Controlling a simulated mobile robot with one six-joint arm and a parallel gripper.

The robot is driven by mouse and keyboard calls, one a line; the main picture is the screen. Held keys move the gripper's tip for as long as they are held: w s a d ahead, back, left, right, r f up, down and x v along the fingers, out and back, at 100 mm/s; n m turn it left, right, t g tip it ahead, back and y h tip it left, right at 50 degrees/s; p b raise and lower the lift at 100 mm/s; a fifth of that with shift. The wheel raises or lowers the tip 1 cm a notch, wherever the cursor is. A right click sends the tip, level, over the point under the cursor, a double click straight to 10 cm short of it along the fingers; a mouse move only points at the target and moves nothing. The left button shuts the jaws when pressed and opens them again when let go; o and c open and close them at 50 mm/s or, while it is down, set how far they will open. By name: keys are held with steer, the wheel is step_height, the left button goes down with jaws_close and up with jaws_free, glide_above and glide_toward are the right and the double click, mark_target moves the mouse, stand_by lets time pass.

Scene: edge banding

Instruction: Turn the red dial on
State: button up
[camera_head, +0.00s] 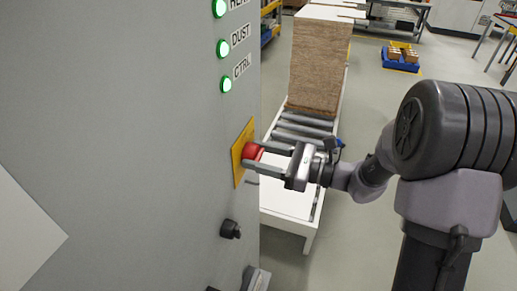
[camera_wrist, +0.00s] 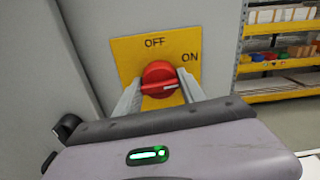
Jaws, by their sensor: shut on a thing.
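The red dial (camera_wrist: 160,84) sits on a yellow plate (camera_wrist: 126,52) marked OFF at the top and ON at the upper right. The plate is fixed to a grey cabinet wall. My gripper (camera_head: 256,157) is shut on the dial, one finger on each side; the fingers also show in the wrist view (camera_wrist: 160,95).
Green lamps (camera_head: 223,48) labelled DUST and CTRL are above the dial on the cabinet (camera_head: 130,130). A black knob (camera_head: 231,229) sits below. A roller conveyor (camera_head: 300,128) carrying a stack of boards (camera_head: 318,65) stands behind my gripper. Yellow shelves (camera_wrist: 285,60) are at right.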

steer(key=shift+m+p, duration=0.4)
steer(key=shift+m, duration=0.3)
steer(key=o, duration=1.4)
steer(key=shift+c, duration=0.2)
steer(key=shift+d, duration=0.1)
steer(key=v, duration=1.7)
steer(key=shift+s+d, duration=0.1)
